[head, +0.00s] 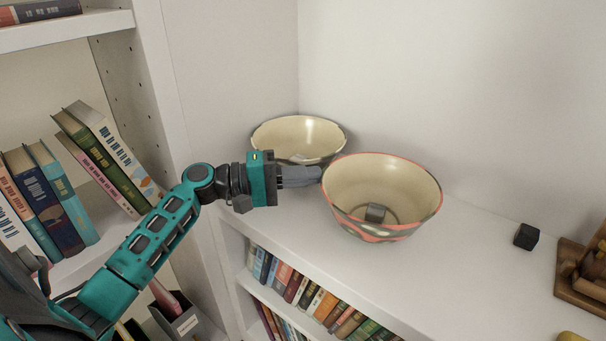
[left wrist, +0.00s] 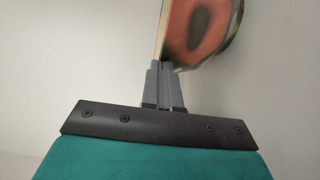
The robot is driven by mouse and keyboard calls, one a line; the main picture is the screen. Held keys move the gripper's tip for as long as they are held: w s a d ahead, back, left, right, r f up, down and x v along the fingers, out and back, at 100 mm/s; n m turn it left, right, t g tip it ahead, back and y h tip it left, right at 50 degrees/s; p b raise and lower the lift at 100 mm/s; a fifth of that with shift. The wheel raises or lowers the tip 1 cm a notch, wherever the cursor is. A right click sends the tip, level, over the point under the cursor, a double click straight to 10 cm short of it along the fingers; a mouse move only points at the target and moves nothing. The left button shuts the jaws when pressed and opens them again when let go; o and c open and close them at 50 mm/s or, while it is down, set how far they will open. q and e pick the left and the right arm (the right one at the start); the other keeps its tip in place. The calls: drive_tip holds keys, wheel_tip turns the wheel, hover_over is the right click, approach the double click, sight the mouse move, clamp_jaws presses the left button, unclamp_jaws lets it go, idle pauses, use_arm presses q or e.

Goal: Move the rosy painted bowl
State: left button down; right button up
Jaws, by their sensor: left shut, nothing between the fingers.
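The rosy painted bowl (head: 385,188) stands upright on the white shelf top, cream inside with a rosy rim and dark and rosy patches outside. A small grey block (head: 376,213) lies in it. My left gripper (head: 318,173) is shut and empty, its fingertips at the bowl's left rim; I cannot tell whether they touch. In the left wrist view the shut fingers (left wrist: 162,66) point at the bowl's patterned side (left wrist: 198,22), which shows just beyond the tips. My right gripper is not in view.
A second cream bowl (head: 298,138) stands behind my left gripper, near the corner, partly hidden. A black cube (head: 526,237) and a wooden object (head: 582,278) are to the right. Bare shelf top lies between the rosy bowl and the cube. Books fill the shelves below and left.

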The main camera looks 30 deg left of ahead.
sight(335, 185)
use_arm(q)
drive_tip(key=d+p, duration=0.1)
drive_tip(key=d, duration=0.1)
drive_tip(key=d+p, duration=0.1)
drive_tip(key=d, duration=0.3)
drive_tip(key=shift+s+d+r+p, duration=0.2)
drive_tip(key=shift+s+r+p, duration=0.05)
drive_tip(key=shift+r+p, duration=0.15)
drive_tip(key=d, duration=0.3)
drive_tip(key=d+p, duration=0.1)
drive_tip(key=d, duration=0.2)
drive_tip(key=d+p, duration=0.1)
drive_tip(key=d, duration=0.2)
drive_tip(key=shift+s+d+f, duration=0.25)
drive_tip(key=shift+d+f, duration=0.05)
drive_tip(key=shift+d, duration=0.05)
drive_tip(key=shift+f, duration=0.1)
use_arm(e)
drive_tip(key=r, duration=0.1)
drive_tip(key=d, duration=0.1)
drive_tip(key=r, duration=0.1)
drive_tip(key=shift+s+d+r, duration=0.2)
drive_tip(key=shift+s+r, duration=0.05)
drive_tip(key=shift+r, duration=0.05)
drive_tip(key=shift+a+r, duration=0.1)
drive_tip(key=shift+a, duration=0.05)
